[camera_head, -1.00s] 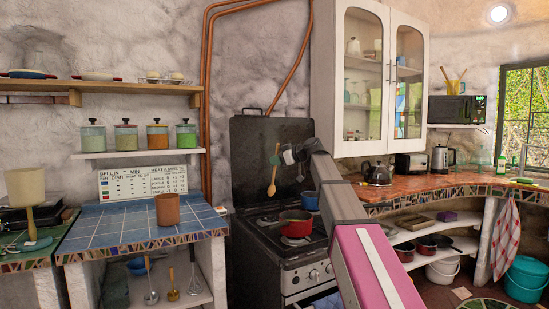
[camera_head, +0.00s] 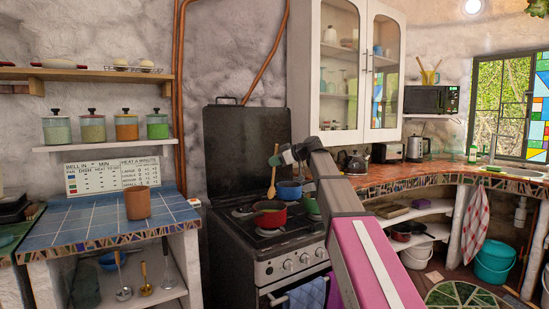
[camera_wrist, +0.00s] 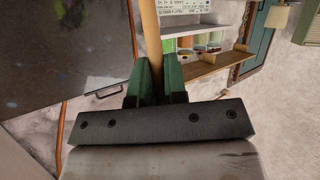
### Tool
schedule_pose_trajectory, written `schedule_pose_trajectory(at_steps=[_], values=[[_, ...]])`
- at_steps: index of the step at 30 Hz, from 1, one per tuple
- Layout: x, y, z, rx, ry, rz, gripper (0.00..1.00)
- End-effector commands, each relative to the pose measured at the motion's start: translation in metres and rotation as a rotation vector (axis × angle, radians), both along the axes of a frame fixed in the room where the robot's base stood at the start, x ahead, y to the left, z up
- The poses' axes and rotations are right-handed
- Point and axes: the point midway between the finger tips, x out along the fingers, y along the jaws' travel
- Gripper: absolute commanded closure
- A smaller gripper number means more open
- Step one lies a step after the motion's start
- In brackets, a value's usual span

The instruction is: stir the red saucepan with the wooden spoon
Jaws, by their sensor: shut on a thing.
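The red saucepan (camera_head: 268,218) sits on a left burner of the stove. My gripper (camera_head: 276,158) is shut on the handle of the wooden spoon (camera_head: 271,184), high over the stove. The spoon hangs nearly upright with its broad end down. That end is just above the saucepan's rim in the head view; I cannot tell whether it is over the pan or behind it. In the wrist view my green fingers (camera_wrist: 157,78) clamp the pale wooden handle (camera_wrist: 151,35) from both sides. The saucepan is not seen there.
A blue pot (camera_head: 290,190) stands behind the saucepan, and a green pot (camera_head: 311,204) is to its right. The raised black stove lid (camera_head: 240,150) is behind. A tiled counter (camera_head: 85,225) with a brown cup (camera_head: 138,204) is on the left. A glass-doored cabinet (camera_head: 335,130) hangs above right.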

Motion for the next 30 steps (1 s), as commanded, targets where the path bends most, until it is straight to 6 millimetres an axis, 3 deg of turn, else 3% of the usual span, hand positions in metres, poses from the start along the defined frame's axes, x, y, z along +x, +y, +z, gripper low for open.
schedule_pose_trajectory(at_steps=[6,30], values=[[-0.005,-0.003,-0.017,0.001,0.001,0.000,1.00],[0.006,0.004,-0.076,0.000,0.000,-0.001,1.00]])
